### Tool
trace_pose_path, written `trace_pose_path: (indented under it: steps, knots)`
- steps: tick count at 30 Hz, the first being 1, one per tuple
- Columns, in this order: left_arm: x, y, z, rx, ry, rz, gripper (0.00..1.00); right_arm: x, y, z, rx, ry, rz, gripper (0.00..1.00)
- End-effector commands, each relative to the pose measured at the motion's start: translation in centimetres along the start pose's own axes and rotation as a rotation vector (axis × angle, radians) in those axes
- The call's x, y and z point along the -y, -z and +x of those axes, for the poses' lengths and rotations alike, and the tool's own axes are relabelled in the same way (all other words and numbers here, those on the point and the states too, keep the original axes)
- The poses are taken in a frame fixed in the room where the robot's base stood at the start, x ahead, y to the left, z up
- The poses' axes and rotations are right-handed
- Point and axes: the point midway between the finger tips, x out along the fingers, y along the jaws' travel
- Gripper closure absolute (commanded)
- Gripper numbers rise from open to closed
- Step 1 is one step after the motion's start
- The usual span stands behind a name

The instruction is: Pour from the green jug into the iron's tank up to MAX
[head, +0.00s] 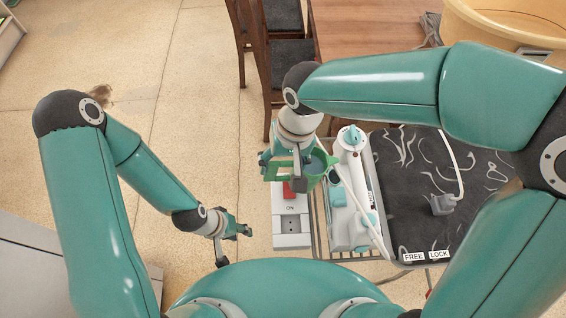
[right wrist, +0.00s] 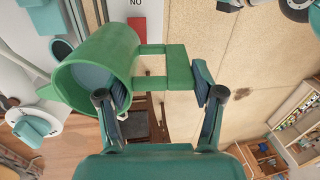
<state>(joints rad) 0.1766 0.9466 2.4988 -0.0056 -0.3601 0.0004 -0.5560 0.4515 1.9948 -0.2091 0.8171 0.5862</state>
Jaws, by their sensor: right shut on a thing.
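The green jug (head: 318,178) is held by my right gripper (head: 288,170), beside the iron's upper left side. In the right wrist view the jug (right wrist: 122,60) is tilted, its mouth towards the lower left, with a blue-grey surface inside. Its square handle (right wrist: 178,57) is between the fingers of my right gripper (right wrist: 160,95). The white and teal iron (head: 352,180) lies to the right of the jug. White and teal parts with a round opening (right wrist: 62,48) show beside the jug; no MAX mark is readable. My left gripper (head: 238,229) is low and away from the jug; its jaws are too small to judge.
A white panel with a red switch and socket (head: 291,218) is below the jug. The dark board (head: 420,165) with FREE and LOCK labels lies right. A wooden table (head: 365,30), chairs and a yellow tub (head: 480,25) are behind.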

Motion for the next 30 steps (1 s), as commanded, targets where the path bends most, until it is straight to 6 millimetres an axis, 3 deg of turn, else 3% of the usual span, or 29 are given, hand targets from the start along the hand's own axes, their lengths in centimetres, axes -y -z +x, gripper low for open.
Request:
trace_pose_path:
  steps: [11,30]
  knots:
    - [0.0,0.0,0.0,0.0,0.0,0.0,0.6,0.1,0.1,-1.6,-0.004,0.131,0.002,1.0]
    - [0.6,0.0,1.7,0.0,0.0,0.0,0.6,-0.3,0.1,-3.9,-0.005,0.342,0.003,1.0]
